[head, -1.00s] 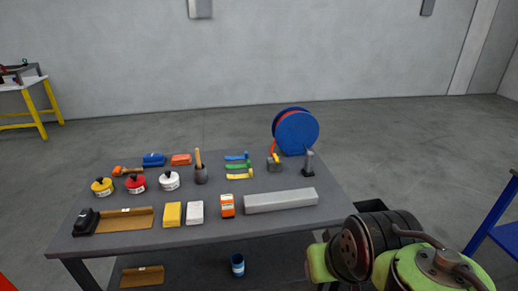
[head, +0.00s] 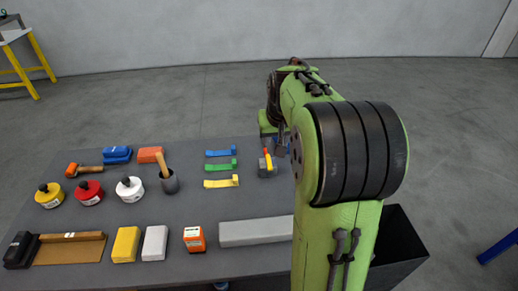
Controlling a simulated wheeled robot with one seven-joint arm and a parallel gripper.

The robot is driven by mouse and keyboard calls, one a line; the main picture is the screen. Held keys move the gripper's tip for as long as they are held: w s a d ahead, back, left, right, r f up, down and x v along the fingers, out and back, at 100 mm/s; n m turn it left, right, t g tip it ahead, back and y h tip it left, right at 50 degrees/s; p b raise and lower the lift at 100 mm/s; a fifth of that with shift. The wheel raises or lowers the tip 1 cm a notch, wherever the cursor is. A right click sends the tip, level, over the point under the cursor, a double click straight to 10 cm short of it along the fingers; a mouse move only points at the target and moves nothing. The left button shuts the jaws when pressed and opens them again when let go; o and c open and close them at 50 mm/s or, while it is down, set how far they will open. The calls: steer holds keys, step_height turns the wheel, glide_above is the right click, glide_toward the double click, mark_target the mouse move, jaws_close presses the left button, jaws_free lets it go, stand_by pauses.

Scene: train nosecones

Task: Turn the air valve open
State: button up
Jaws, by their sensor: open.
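The air valve (head: 267,164) is a small grey block with a yellow and red-orange part on top, near the back right of the grey table. Its lever position is too small to tell. My green arm reaches forward over the table's right side, its wrist bent down beside the valve. My gripper (head: 281,138) is only partly visible, just above and right of the valve. It is open, and I see nothing held. Contact with the valve cannot be made out.
Blue, green and yellow strips (head: 221,167) lie left of the valve. A grey bar (head: 255,231) lies in front. A dark bin (head: 398,249) stands at right.

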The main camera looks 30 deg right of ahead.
mark_target(270, 166)
steer(key=b+x, duration=0.1)
steer(key=x, duration=0.6)
steer(key=b+x, duration=0.1)
steer(key=x, duration=0.7)
steer(key=shift+s+a+f, duration=0.1)
steer(key=shift+s, duration=0.15)
jaws_close()
